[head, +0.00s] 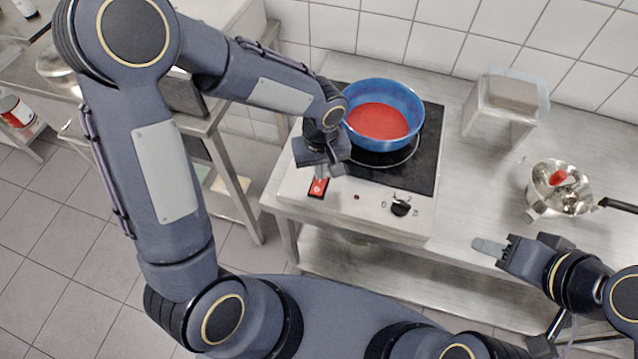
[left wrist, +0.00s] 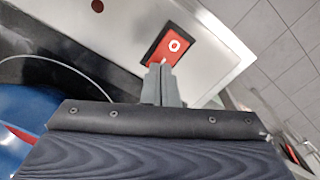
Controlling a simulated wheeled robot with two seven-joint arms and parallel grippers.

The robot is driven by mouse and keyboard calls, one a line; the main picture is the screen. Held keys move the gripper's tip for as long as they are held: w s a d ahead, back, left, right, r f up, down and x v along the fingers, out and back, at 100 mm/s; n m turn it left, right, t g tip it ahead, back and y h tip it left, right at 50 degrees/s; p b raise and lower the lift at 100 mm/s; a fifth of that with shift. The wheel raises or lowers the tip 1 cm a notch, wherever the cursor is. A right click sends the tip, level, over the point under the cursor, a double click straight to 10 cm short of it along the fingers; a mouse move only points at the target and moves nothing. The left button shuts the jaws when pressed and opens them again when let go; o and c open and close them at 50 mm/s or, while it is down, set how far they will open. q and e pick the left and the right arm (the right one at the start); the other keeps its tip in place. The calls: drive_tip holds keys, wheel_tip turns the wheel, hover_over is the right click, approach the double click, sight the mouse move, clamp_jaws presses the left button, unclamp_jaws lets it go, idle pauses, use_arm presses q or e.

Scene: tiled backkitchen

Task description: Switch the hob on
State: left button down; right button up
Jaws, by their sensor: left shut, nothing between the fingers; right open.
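The hob (head: 431,152) is a black plate on a pale metal body on the steel counter. Its red switch (head: 318,187) sits at the front left of the panel, with a black frame and white mark; it also shows in the left wrist view (left wrist: 172,44). A black knob (head: 400,208) and a small dark red lamp (head: 357,197) are further right. My right gripper (head: 489,250) is open and empty over the counter's front edge.
A blue pan (head: 384,88) with red contents stands on the hob, close to my left gripper. A clear container (head: 504,108) and a metal strainer or pan (head: 561,190) stand on the counter to the right. Tiled wall lies behind.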

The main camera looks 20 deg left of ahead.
use_arm(q)
drive_tip(key=shift+f+b, duration=0.55)
drive_tip(key=shift+f, duration=0.1)
drive_tip(key=shift+r, duration=0.2)
drive_tip(key=shift+r+p, duration=2.4)
drive_tip(key=shift+r, duration=1)
drive_tip(key=s+a+r+m+t+h, duration=0.2)
drive_tip(key=s+a+r, duration=0.2)
drive_tip(key=s+r, duration=0.2)
drive_tip(key=s+a+r+m+t+h, duration=0.1)
drive_tip(key=s+a+r, duration=0.4)
drive_tip(key=s, duration=0.5)
drive_tip(key=r+m+t, duration=0.1)
drive_tip(key=t, duration=0.1)
drive_tip(key=shift+t+h, duration=0.3)
drive_tip(key=shift+h, duration=0.1)
drive_tip(key=shift+s+a, duration=0.1)
